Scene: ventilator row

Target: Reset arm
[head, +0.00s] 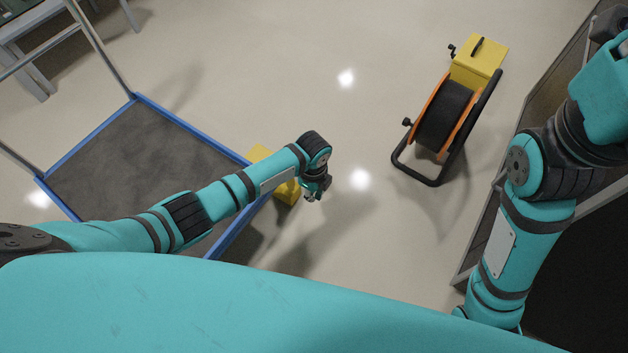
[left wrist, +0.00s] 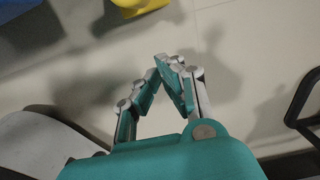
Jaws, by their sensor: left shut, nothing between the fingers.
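My left arm reaches in from the left in the head view, over the blue-edged cart. My left gripper (head: 314,194) hangs at its end, above the bare floor. In the left wrist view the left gripper's fingers (left wrist: 168,64) meet at their tips, shut with nothing between them. My right arm stands at the right side of the head view, bent upward. Its gripper is not visible.
A cart (head: 222,238) with a dark deck and blue rim stands at left. A yellow object (head: 287,191) sits partly behind my left forearm. A cable reel (head: 443,117) on a black frame and a yellow box (head: 479,58) stand at upper right. Open floor lies between.

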